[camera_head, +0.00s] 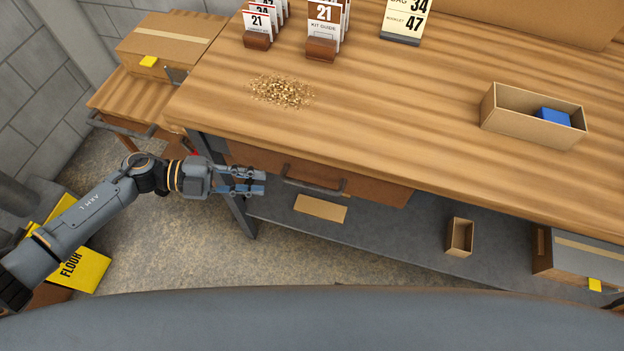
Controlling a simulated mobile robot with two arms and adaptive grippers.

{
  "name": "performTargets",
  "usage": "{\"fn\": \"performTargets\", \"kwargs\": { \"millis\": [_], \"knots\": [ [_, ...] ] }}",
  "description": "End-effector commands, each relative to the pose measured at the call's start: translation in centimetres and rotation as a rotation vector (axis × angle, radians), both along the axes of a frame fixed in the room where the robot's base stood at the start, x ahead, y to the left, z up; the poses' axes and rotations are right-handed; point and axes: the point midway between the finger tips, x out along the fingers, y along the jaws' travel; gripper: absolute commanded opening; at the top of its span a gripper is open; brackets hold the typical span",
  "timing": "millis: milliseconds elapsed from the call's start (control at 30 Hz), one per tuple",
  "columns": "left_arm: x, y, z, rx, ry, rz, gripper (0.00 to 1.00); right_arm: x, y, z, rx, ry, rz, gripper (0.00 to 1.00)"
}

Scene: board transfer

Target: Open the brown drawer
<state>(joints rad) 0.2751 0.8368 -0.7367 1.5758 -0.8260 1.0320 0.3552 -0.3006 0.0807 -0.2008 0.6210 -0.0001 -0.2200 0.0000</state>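The brown drawer (370,188) sits under the wooden table top and looks closed. Its dark bar handle (314,181) is on the front face, left of the middle. My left gripper (263,182) comes in from the left, with its two fingers apart and nothing between them. The fingertips point right, toward the handle, and lie a short way left of it, apart from it in the picture. My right gripper is not in view.
The table (400,110) carries a pile of wood chips (283,92), card stands and an open box (520,122) with a blue block (553,116). A grey lower shelf (390,228) holds small boxes. A table leg (240,212) stands beside my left gripper. Yellow flour packs (85,268) lie at lower left.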

Motion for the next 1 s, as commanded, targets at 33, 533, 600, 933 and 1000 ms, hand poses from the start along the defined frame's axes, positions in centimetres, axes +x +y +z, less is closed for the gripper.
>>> {"fn": "performTargets", "kwargs": {
  "millis": [33,533,600,933,1000],
  "knots": [
    [0.0,-0.8,0.0,-0.004,0.001,-0.001,0.22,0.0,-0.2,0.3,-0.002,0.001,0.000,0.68],
    [0.3,-10.4,-2.0,-0.005,0.000,0.002,0.22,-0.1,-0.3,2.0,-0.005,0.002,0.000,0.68],
    [0.3,-11.3,-2.3,-0.004,-0.001,0.003,0.22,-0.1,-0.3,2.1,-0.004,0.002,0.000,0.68],
    [0.3,-12.6,-2.7,-0.001,-0.001,0.004,0.22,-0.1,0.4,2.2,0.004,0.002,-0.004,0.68],
    [0.3,-12.6,-2.7,-0.001,-0.001,0.004,0.22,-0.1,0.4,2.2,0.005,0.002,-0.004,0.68]
  ]
}}
